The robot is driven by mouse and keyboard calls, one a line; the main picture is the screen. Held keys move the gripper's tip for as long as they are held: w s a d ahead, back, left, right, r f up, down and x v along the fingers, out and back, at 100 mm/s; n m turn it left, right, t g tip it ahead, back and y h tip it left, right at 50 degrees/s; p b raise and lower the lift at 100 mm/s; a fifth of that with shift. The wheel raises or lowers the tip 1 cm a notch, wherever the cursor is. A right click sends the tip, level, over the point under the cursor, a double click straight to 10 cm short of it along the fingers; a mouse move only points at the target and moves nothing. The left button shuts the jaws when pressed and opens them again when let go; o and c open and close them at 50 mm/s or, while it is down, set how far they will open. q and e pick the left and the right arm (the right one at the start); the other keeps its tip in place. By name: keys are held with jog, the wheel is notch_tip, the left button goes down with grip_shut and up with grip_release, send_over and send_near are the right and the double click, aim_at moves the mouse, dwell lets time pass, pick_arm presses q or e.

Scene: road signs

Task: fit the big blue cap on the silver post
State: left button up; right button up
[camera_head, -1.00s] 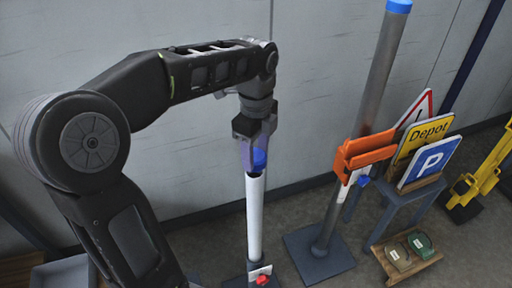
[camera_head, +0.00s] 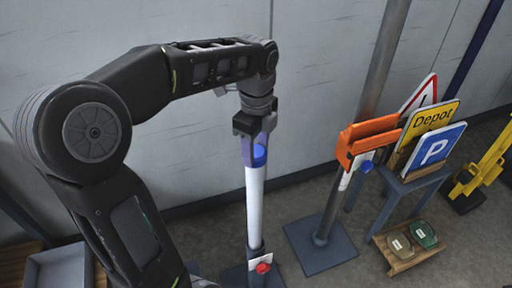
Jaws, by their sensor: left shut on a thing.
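The silver post (camera_head: 384,66) stands right of centre on a dark square base (camera_head: 320,246). Its top is cut off by the upper edge of the view. My left gripper (camera_head: 256,148) is shut on a blue piece (camera_head: 247,151) at the top of a white post (camera_head: 255,203). A rounded blue part shows in front between the fingers. The fingers hide part of the piece, so I cannot tell how it sits on the white post. My left gripper is left of the silver post and apart from it. My right gripper is out of view.
An orange bracket (camera_head: 369,133) is on the silver post. A small table (camera_head: 388,188) to its right holds a warning sign, a yellow Depot sign (camera_head: 431,127) and a blue P sign (camera_head: 436,151). A wooden tray (camera_head: 399,264) and yellow stand (camera_head: 481,176) are lower right.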

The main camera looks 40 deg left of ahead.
aim_at(256, 151)
pick_arm(q)
jog(key=shift+f, duration=0.15)
jog(key=o, duration=1.4)
jog(key=shift+r, duration=0.25)
notch_tip(256, 151, up, 7)
jog(key=shift+f+p, duration=0.15)
jog(key=shift+p, duration=0.8)
jog(key=shift+r+p, duration=0.35)
jog(key=shift+f, duration=0.1)
